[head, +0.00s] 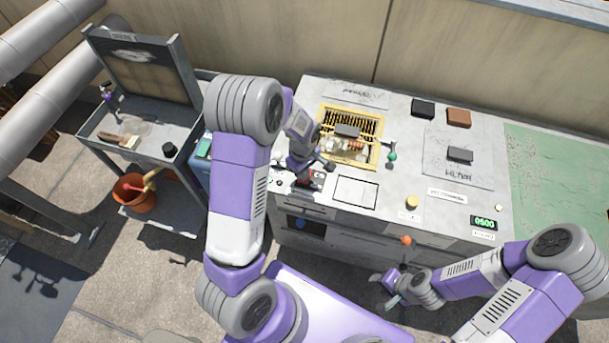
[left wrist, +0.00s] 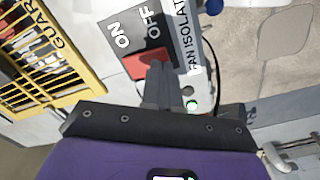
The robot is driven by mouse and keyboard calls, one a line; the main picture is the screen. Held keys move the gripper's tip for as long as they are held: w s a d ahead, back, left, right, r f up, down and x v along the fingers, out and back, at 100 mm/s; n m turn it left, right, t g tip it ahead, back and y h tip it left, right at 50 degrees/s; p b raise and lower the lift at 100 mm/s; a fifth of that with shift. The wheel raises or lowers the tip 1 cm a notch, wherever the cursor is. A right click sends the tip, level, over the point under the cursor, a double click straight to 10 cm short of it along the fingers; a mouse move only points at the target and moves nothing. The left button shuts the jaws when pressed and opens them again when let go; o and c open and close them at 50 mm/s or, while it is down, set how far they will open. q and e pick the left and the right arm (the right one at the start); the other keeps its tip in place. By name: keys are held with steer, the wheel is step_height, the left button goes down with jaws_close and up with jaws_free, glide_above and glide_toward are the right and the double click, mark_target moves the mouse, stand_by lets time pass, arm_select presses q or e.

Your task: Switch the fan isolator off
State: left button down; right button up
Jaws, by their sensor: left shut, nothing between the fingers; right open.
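The fan isolator (left wrist: 133,35) is a dark plate with white ON and OFF lettering and a red switch part (left wrist: 133,69). A label reading FAN ISOLAT… (left wrist: 183,38) runs beside it. My left gripper (left wrist: 158,72) is shut and empty, with its fingertips at the red part and covering some of it. I cannot tell whether they touch, or which way the switch is set. A green lamp (left wrist: 192,104) shows beside the fingers. In the head view the isolator (head: 316,179) is partly hidden by my left gripper (head: 318,166). My right gripper (head: 383,287) is open and empty before the cabinet's front.
A yellow guard (head: 372,156) frames the opening behind the isolator. A green-ended handle (head: 392,155), dark block (head: 423,108), brown block (head: 458,117), yellow knob (head: 412,202) and display (head: 484,223) are on the cabinet top. A cart (head: 175,135) and orange bucket (head: 135,196) stand left.

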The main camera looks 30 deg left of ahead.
arm_select(q)
steer(key=shift+f+b, duration=0.55)
steer(key=shift+f, duration=0.25)
stand_by(0.4)
step_height(320, 180, up, 7)
steer(key=p, duration=0.6)
steer(key=shift+r, duration=0.1)
steer(key=shift+s, duration=0.1)
stand_by(0.4)
